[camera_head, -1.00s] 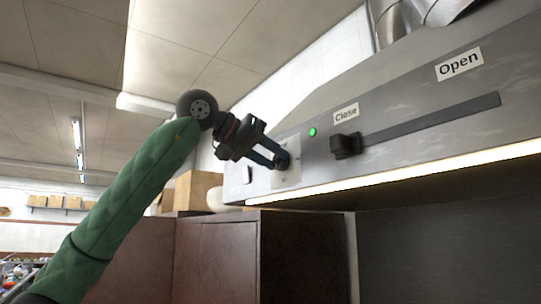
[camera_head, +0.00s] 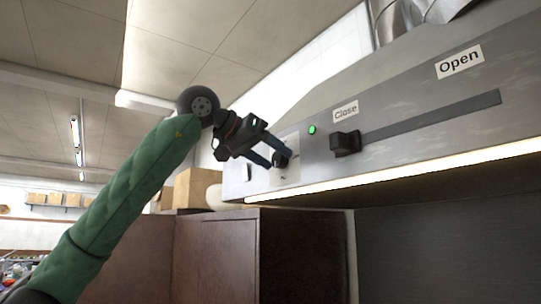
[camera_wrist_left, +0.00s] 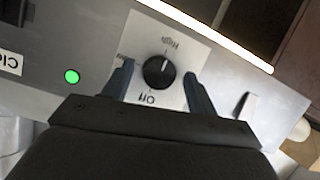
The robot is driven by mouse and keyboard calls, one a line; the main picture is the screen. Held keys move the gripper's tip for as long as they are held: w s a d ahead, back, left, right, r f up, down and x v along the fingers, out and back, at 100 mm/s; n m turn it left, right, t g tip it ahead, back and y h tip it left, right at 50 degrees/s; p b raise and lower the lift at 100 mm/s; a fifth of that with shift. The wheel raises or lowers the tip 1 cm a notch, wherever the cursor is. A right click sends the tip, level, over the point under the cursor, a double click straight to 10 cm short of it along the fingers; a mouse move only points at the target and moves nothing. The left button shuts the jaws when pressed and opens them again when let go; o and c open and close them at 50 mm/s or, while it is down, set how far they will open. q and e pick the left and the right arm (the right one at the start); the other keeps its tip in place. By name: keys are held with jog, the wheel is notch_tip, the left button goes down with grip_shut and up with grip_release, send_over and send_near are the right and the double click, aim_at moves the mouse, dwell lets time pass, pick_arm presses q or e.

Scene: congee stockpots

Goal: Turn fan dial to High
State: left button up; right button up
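The fan dial (camera_wrist_left: 158,72) is a round black knob on a pale square plate (camera_wrist_left: 183,38) on the hood's metal front. In the left wrist view the plate's lettering appears upside down, with "High" above the knob, "Off" below it and a blurred label at the left. A light mark on the knob points toward "High". My left gripper (camera_wrist_left: 160,82) has its two fingers apart on either side of the knob, with visible gaps. In the head view the left gripper (camera_head: 282,160) is at the plate and partly hides the dial. My right gripper is not in view.
A green light (camera_head: 312,129) glows right of the plate. A black slider handle (camera_head: 345,144) sits at the "Close" end of a slot running to "Open" (camera_head: 459,62). A lit strip runs along the hood's lower edge. Cardboard boxes (camera_head: 195,188) and dark cabinets (camera_head: 228,255) stand below.

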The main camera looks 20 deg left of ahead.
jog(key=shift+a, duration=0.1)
pick_arm(q)
jog(key=shift+s+a+r, duration=0.1)
jog(key=shift+s+a, duration=0.1)
jog(key=shift+s, duration=0.1)
jog(key=shift+b+v, duration=0.85)
jog(key=shift+v, duration=0.25)
jog(key=shift+b+v, duration=0.85)
jog(key=shift+v, duration=1.55)
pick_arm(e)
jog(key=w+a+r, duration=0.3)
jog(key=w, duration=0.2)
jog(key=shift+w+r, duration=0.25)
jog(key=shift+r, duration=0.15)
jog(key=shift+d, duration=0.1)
pick_arm(q)
jog(key=shift+r, duration=0.1)
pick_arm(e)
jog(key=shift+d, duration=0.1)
